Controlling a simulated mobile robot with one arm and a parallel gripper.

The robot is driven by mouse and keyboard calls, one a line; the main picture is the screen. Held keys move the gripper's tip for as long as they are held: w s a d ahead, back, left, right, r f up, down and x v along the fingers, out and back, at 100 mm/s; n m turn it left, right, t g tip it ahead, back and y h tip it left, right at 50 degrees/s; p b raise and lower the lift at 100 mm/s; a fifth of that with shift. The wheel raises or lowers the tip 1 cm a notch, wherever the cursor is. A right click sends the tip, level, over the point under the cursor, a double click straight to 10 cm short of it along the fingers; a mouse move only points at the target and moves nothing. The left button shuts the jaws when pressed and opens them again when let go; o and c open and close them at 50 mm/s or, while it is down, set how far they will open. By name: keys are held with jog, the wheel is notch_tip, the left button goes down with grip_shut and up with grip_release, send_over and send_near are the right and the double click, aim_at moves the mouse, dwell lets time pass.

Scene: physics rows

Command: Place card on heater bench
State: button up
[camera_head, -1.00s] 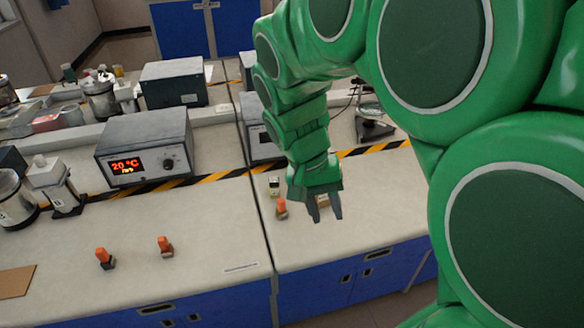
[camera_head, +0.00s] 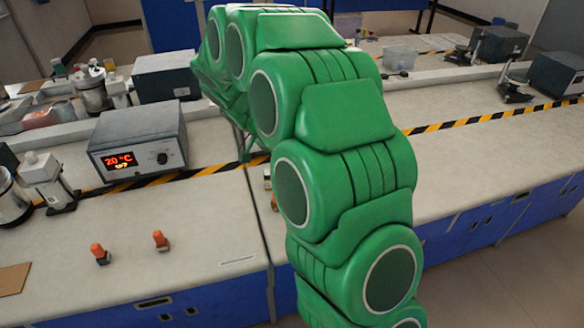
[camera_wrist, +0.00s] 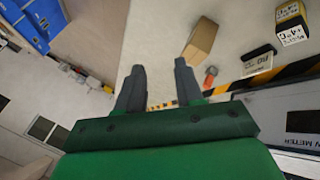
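My gripper (camera_wrist: 158,75) is open in the wrist view, its two dark fingers apart with nothing seen between them. In the head view my green arm hides it. No thing is clearly marked as the card; a flat brown sheet (camera_head: 13,279) lies at the left front of the bench. A tan block (camera_wrist: 201,38) stands beyond the fingertips in the wrist view. A grey box (camera_head: 138,140) with a red display reading 20 °C stands on the left bench (camera_head: 205,215); I cannot tell whether it is the heater bench.
Two orange-topped pieces (camera_head: 99,254) (camera_head: 160,241) stand on the left bench. The wrist view shows a black labelled block (camera_wrist: 258,60), a yellow-and-black cube (camera_wrist: 291,22) and a meter box (camera_wrist: 305,122). Striped tape (camera_head: 515,112) runs along the bench; the right bench front is clear.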

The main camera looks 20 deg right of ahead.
jog(key=w+f+m+h, duration=0.1)
jog(key=w+f+m, duration=0.1)
jog(key=w+f, duration=0.2)
jog(key=w+a+f+m+t+h, duration=0.1)
jog(key=w+f+m+h, duration=0.1)
jog(key=w+f, duration=0.3)
jog(key=w+f+m+t+h, duration=0.1)
jog(key=w+f, duration=0.4)
jog(key=w, duration=0.5)
jog(key=shift+a+m+h, duration=0.25)
jog(key=shift+m+h, duration=0.35)
jog(key=shift+m, duration=0.8)
jog(key=shift+x, duration=1.4)
jog(key=shift+w+d+r+x, duration=0.1)
jog(key=shift+r+x, duration=0.05)
jog(key=shift+x, duration=0.7)
jog(key=shift+w+d+r+x, duration=0.1)
jog(key=shift+w+x, duration=0.05)
jog(key=shift+x, duration=0.7)
jog(key=shift+w+r+x, duration=0.1)
jog(key=shift+r+x, duration=0.05)
jog(key=shift+x, duration=0.65)
jog(key=shift+c, duration=0.4)
grip_shut()
